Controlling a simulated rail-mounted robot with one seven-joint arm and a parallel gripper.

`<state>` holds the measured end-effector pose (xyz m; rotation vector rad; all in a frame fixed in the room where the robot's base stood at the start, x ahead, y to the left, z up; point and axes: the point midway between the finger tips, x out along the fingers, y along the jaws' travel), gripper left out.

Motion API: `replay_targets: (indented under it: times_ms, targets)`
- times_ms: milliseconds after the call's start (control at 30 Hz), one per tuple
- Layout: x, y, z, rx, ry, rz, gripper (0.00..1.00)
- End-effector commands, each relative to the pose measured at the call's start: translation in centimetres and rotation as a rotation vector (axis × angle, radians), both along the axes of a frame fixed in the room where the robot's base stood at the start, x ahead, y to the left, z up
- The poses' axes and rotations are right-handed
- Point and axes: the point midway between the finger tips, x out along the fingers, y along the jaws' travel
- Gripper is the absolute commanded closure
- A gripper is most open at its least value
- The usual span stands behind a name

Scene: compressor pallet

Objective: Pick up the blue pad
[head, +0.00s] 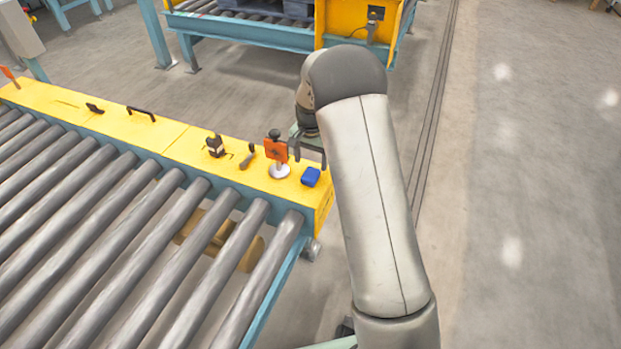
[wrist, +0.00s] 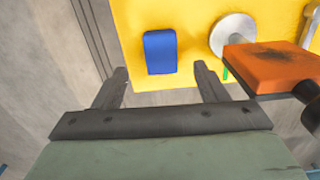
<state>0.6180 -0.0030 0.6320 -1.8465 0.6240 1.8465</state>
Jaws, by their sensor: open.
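The blue pad (head: 311,177) lies on the yellow top of the conveyor's side beam, near its right end. In the wrist view the blue pad (wrist: 160,52) shows as a rounded rectangle, beyond my fingertips and roughly between their lines. My gripper (wrist: 162,78) is open and empty, its two dark fingers spread apart. In the head view my gripper (head: 308,142) is partly hidden behind my arm, just behind the pad and apart from it.
An orange block (head: 276,152) on a stand with a round silver base (head: 279,171) stands left of the pad; the orange block (wrist: 275,65) is close to my right finger in the wrist view. A dark-handled tool (head: 248,155) and a black device (head: 215,145) sit farther left. Rollers (head: 150,240) lie in front.

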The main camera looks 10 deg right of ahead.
Motion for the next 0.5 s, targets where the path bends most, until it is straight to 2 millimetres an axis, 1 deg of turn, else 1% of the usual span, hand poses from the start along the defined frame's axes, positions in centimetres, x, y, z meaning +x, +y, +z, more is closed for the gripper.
replay_targets:
  times_ms: [167,400,500]
  targets:
    - [0.0,0.0,-1.0,0.0,0.002,0.0,0.34]
    - [0.2,0.0,-4.5,0.0,0.002,0.0,0.34]
    - [0.2,0.0,-5.4,0.001,0.001,0.001,0.34]
